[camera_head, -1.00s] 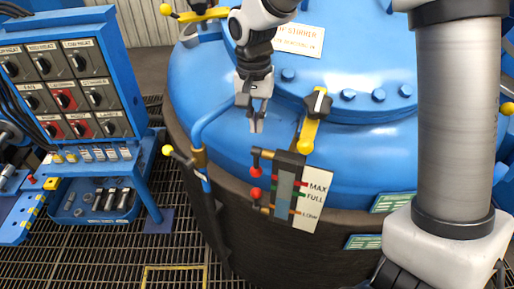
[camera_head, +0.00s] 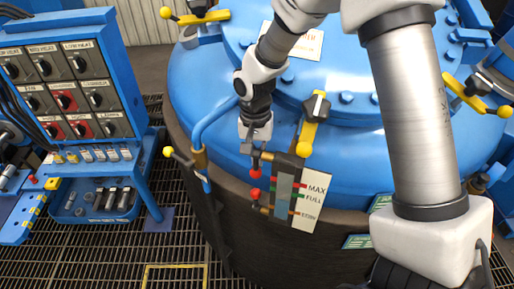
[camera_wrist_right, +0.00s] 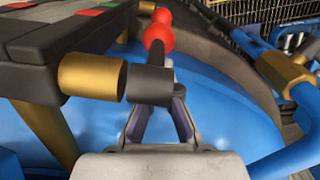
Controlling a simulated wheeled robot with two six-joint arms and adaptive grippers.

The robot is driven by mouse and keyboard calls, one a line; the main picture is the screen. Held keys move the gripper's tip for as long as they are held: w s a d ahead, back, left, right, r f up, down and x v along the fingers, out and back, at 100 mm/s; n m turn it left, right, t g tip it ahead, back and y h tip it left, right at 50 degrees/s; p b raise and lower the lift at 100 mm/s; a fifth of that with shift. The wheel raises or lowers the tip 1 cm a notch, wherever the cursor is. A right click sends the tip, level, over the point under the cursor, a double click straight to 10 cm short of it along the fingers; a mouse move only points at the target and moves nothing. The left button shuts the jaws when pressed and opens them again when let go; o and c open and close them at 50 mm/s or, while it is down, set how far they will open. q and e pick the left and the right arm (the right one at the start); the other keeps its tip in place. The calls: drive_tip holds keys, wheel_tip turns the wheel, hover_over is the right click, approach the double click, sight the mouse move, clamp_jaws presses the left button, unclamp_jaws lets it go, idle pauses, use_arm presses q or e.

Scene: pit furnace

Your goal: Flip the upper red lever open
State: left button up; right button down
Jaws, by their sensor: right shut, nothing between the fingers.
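The upper red lever (camera_head: 256,173) hangs down with its red ball from a dark hub (camera_head: 255,153) at the top of the level gauge (camera_head: 286,190). My right gripper (camera_head: 252,146) is right at this hub, pointing down, shut and empty. In the right wrist view, the gripper's fingers (camera_wrist_right: 160,118) are behind or against the dark hub (camera_wrist_right: 150,86), which hides their tips; contact cannot be told. The lever's red ball (camera_wrist_right: 158,32) is beyond it. The lower red lever (camera_head: 255,195) hangs below in the head view. My left gripper is out of view.
The gauge is on the side of a large blue vessel (camera_head: 225,85). A blue pipe with a yellow-knobbed valve (camera_head: 168,152) stands left of it. A yellow handle (camera_head: 307,133) is just right of my gripper. A switch panel (camera_head: 70,80) stands far left.

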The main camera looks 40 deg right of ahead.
drive_tip(key=shift+s+a+p, duration=0.15)
drive_tip(key=shift+p, duration=0.25)
drive_tip(key=p, duration=0.2)
drive_tip(key=shift+s+a+r+g+y+p, duration=0.1)
drive_tip(key=shift+s+a+g+y+p, duration=0.05)
drive_tip(key=shift+a+g+y+p, duration=0.15)
drive_tip(key=shift+f, duration=0.25)
drive_tip(key=shift+f+y, duration=0.2)
drive_tip(key=shift+y, duration=0.1)
drive_tip(key=shift+s, duration=0.1)
drive_tip(key=shift+a, duration=0.1)
